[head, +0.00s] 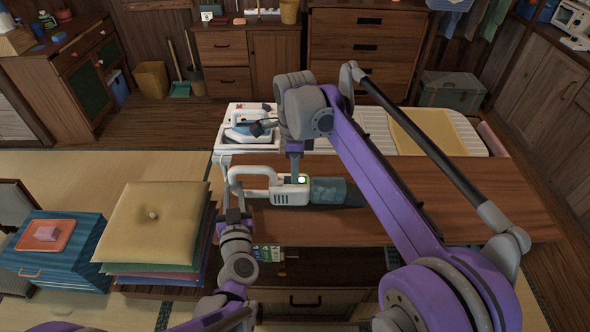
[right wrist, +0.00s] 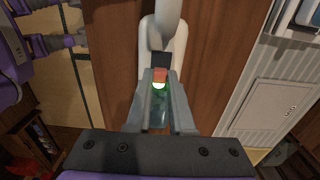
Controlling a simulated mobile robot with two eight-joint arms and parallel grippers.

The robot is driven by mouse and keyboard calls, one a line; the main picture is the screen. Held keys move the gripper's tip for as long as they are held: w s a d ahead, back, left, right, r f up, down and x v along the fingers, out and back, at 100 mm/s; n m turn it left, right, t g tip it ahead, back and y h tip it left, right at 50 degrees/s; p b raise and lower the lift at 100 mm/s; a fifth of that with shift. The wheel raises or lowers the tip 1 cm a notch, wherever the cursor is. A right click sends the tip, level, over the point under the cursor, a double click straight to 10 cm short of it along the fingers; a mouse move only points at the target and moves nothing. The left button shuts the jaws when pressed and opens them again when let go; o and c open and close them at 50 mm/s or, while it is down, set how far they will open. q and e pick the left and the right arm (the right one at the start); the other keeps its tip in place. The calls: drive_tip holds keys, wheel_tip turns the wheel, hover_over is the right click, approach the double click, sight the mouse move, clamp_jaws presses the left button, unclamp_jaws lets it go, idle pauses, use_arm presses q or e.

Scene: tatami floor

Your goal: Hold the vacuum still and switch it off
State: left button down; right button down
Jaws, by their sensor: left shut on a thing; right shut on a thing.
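The white handheld vacuum (head: 291,193) lies on the wooden table (head: 430,190), its dark clear bin pointing right and its looped handle at the left. A green light (head: 301,180) glows on its top; the light also shows in the right wrist view (right wrist: 159,86). My left gripper (head: 236,214) is shut on the handle at its lower left end. My right gripper (head: 297,177) reaches down from above. In the right wrist view its fingers (right wrist: 160,80) are closed on a small orange-red switch (right wrist: 160,74) just beside the light. The fingertips partly hide the switch.
An iron (head: 248,127) stands on a white tray behind the vacuum, and a yellow cloth (head: 428,133) lies at the back right. A stack of cushions (head: 155,225) and a blue chest (head: 60,255) stand at the left. The tabletop right of the vacuum is clear.

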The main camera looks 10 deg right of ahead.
idle(0.5)
drive_tip(key=shift+w+a, duration=0.15)
drive_tip(key=shift+a, duration=0.9)
drive_tip(key=c, duration=0.8)
unclamp_jaws()
drive_tip(key=shift+o, duration=0.2)
wheel_tip(320, 180, up, 12)
use_arm(q)
drive_tip(key=c, duration=0.6)
unclamp_jaws()
